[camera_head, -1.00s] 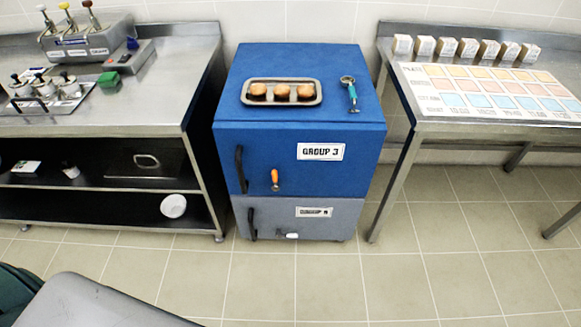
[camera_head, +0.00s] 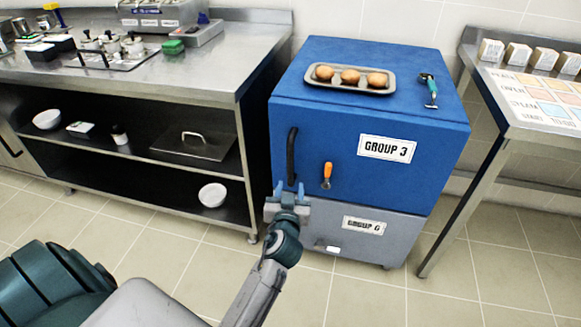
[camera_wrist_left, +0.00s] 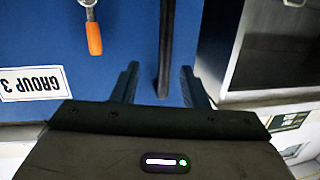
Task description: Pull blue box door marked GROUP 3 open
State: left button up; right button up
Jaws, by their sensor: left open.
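The blue box door (camera_head: 350,180) carries a white GROUP 3 label (camera_head: 388,148), which shows upside down in the left wrist view (camera_wrist_left: 32,84). The door looks shut. A black vertical handle (camera_head: 292,155) is on its left side, with an orange-handled latch (camera_head: 327,175) to its right. My left gripper (camera_head: 288,190) is open at the handle's lower end. In the left wrist view its fingers (camera_wrist_left: 157,84) are apart, with the black handle (camera_wrist_left: 165,50) between them in the picture. I cannot tell whether they touch it. My right gripper is not in view.
A grey GROUP 6 door (camera_head: 362,235) is below. A tray of three buns (camera_head: 348,90) and a teal-handled tool (camera_head: 428,88) lie on top. A steel table with shelves (camera_head: 215,75) stands left, another table (camera_head: 525,125) right. Tiled floor in front is free.

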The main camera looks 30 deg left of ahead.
aim_at(290, 156)
pick_arm(q)
jog(key=shift+n+t+y, duration=0.4)
jog(key=shift+t, duration=0.1)
jog(key=w+a+r, duration=0.1)
jog(key=w, duration=0.2)
jog(key=w+a+r, duration=0.1)
jog(key=w+a, duration=0.1)
jog(key=w, duration=0.1)
jog(key=w+a+r, duration=0.1)
jog(key=w+a, duration=0.1)
jog(key=w, duration=0.1)
jog(key=shift+w+a+r, duration=0.2)
jog(key=shift+r, duration=0.15)
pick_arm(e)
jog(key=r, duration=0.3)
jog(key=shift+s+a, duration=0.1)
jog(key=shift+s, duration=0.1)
pick_arm(q)
grip_shut()
